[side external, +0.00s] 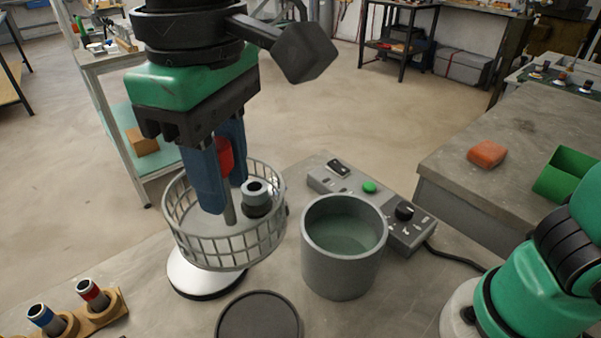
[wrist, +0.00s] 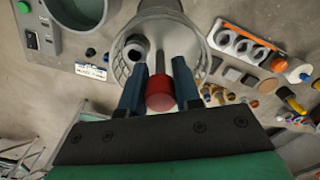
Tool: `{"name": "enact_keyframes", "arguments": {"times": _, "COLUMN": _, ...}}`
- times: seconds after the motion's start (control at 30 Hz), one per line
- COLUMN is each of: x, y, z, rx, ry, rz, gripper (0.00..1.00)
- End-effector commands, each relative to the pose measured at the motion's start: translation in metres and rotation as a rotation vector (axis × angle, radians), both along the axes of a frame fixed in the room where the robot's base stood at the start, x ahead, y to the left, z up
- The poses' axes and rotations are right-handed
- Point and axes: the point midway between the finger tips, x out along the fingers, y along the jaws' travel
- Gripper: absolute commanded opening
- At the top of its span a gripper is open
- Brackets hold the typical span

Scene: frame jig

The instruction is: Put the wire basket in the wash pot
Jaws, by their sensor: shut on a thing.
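The round wire basket (side external: 225,248) has a grey mesh wall and a central post with a red knob (side external: 224,158). My gripper (side external: 226,192) is shut on the red knob, with one blue finger on each side; the grip also shows in the wrist view (wrist: 160,88). A grey ring-shaped part (side external: 257,204) sits inside the basket. The basket is level, over a white round base (side external: 200,280); I cannot tell whether it touches it. The grey wash pot (side external: 343,275) stands open to the right of the basket, with greenish liquid inside.
A grey control box (side external: 405,228) with a green button and a black knob is behind the pot, its cable running right. A dark round disc (side external: 258,318) lies in front. A wooden holder (side external: 100,312) with red and blue-banded pieces is at the front left.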

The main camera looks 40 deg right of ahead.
Motion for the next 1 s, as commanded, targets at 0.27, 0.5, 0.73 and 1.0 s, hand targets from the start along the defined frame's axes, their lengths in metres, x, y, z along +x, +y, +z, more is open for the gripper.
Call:
{"name": "enact_keyframes", "arguments": {"times": 0.27, "x": 0.004, "y": -0.013, "z": -0.003, "rx": 0.0, "ry": 0.0, "rz": -0.042, "gripper": 0.0}}
{"name": "enact_keyframes", "arguments": {"times": 0.5, "x": 0.013, "y": -0.07, "z": -0.018, "rx": 0.0, "ry": 0.0, "rz": -0.226, "gripper": 0.0}}
{"name": "enact_keyframes", "arguments": {"times": 0.73, "x": 0.009, "y": -0.132, "z": -0.043, "rx": 0.0, "ry": 0.0, "rz": -0.438, "gripper": 0.0}}
{"name": "enact_keyframes", "arguments": {"times": 1.0, "x": 0.002, "y": -0.155, "z": -0.059, "rx": -0.001, "ry": -0.001, "rz": -0.526, "gripper": 0.0}}
